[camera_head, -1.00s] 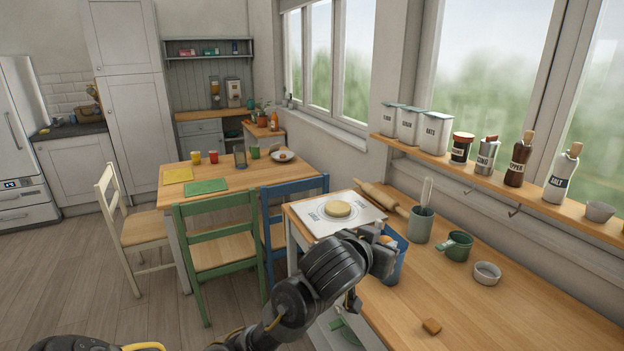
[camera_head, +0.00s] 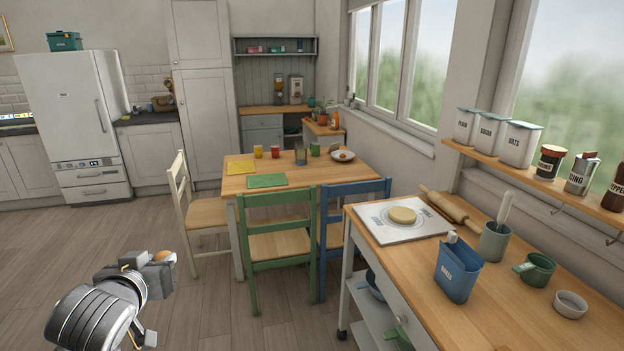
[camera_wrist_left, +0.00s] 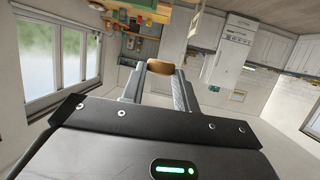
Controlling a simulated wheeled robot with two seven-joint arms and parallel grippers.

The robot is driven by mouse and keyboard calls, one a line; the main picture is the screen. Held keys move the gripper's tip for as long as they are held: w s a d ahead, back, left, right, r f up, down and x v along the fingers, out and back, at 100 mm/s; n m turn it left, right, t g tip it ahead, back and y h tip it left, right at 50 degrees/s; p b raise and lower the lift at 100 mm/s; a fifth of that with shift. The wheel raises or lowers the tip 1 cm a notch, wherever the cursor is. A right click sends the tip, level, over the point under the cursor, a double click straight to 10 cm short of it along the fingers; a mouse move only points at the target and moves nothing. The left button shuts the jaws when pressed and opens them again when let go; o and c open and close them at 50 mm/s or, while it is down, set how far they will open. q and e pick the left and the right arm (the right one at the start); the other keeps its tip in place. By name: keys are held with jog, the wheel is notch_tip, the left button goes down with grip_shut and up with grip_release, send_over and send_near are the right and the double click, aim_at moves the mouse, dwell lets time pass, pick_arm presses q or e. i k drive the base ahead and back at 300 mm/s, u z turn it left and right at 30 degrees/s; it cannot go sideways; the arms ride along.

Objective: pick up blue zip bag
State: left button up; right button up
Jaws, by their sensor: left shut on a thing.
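My left gripper (camera_head: 156,262) is at the lower left, over the floor and away from the worktop. It is shut on a small brown thing (camera_head: 169,256), whose edge shows past the fingers. In the left wrist view the brown thing (camera_wrist_left: 167,62) sits between the fingertips (camera_wrist_left: 163,72), its exact kind unclear. My right gripper is not in view.
The worktop (camera_head: 420,290) also carries a white board (camera_head: 380,226) with a round pale item, a rolling pin (camera_head: 447,207), a utensil pot (camera_head: 494,243), a green mug (camera_head: 536,268) and a bowl (camera_head: 570,304). A green chair (camera_head: 277,245) and dining table (camera_head: 300,177) stand behind. The floor (camera_head: 205,310) is clear.

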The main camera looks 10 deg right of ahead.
aim_at(458, 267)
jog(key=u, duration=0.35)
jog(key=i, duration=2)
jog(key=z, duration=3.05)
jog(key=k, duration=0.45)
jog(key=z, duration=0.05)
jog(key=i, duration=0.4)
